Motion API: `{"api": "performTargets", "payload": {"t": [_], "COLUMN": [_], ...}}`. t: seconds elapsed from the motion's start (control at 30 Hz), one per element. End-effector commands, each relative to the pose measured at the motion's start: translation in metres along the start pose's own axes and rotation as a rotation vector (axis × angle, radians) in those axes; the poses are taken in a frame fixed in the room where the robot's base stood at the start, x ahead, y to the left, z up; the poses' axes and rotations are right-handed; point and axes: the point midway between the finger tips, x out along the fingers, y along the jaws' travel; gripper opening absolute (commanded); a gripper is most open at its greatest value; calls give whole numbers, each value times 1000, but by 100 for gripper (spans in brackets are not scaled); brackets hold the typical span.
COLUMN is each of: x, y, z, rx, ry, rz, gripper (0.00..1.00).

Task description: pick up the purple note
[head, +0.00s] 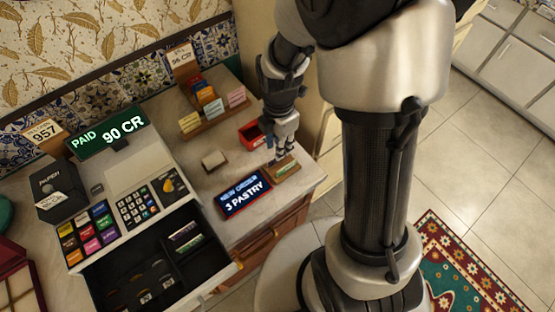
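My gripper (279,157) points down over the counter's right end, just above a small wooden tray (288,171). Its fingers are small and dark here, and I cannot tell whether they are open or shut. The tray seems to hold something thin and greenish. The open cash drawer (160,292) at the lower middle holds a pale, slightly purplish note (184,230) in a back right slot, with a green note (189,243) just in front of it. The purplish one may be the purple note; its colour is hard to be sure of. My gripper is well apart from it, up and to the right.
The order display (244,194) reads "3 PASTRY" and stands between the drawer and the tray. A red box (251,134), a small pale block (214,160) and a rack of coloured packets (210,105) are behind. The register's screen (108,133) reads "PAID 90 CR".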

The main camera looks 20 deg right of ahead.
Motion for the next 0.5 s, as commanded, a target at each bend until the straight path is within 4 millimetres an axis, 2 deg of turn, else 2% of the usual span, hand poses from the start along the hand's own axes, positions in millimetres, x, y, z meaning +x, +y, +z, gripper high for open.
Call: {"api": "performTargets", "payload": {"t": [0.17,0.4,0.5], "x": [11,48,54], "y": [0,-1,-1], "z": [-1,-3,-3], "rx": [0,1,1], "ry": [0,1,1], "rz": [-1,-3,-2], "gripper": [26,26,26]}}
